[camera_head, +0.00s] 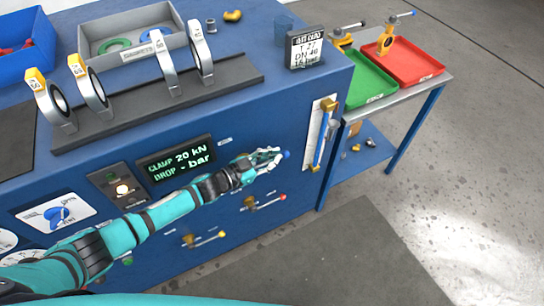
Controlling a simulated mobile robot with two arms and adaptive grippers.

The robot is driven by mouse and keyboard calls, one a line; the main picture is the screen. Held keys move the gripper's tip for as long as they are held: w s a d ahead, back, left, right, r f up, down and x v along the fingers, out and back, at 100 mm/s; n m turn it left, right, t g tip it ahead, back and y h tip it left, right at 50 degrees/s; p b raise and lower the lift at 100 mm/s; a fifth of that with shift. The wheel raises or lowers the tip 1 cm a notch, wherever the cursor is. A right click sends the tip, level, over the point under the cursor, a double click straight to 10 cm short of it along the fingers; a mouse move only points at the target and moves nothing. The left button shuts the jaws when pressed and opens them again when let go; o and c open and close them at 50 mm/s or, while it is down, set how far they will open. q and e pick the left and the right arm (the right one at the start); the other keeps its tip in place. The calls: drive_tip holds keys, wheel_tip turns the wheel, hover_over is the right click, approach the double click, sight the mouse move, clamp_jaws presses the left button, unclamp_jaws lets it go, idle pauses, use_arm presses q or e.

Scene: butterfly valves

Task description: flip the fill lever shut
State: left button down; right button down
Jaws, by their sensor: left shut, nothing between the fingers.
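My left gripper (275,156) is shut and empty at the front face of the blue bench. A blue lever tip (286,154) shows just right of its fingertips; the rest of that lever is hidden behind the gripper, and I cannot tell whether they touch. Below it, a brass lever with a red tip (265,203) points right and slightly up. Lower left, another brass lever (205,239) with a pale, reddish tip points right. No label readable here tells which is the fill lever. My right gripper is out of view.
A display (176,160) reads "CLAMP 20 kN, DROP - bar". Several valves stand on top, including one in the rack (161,63). A side table holds green (369,80) and red (409,65) trays.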

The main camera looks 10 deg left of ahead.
use_arm(q)
drive_tip(key=s+a+r+p, duration=0.1)
drive_tip(key=s+a+r, duration=0.1)
drive_tip(key=r, duration=0.3)
drive_tip(key=s+a+r+p, duration=0.1)
drive_tip(key=s+a+r, duration=0.1)
drive_tip(key=r, duration=0.4)
drive_tip(key=shift+s+a+p, duration=0.35)
drive_tip(key=shift+s, duration=0.5)
drive_tip(key=shift+f, duration=0.1)
drive_tip(key=shift+d, duration=0.1)
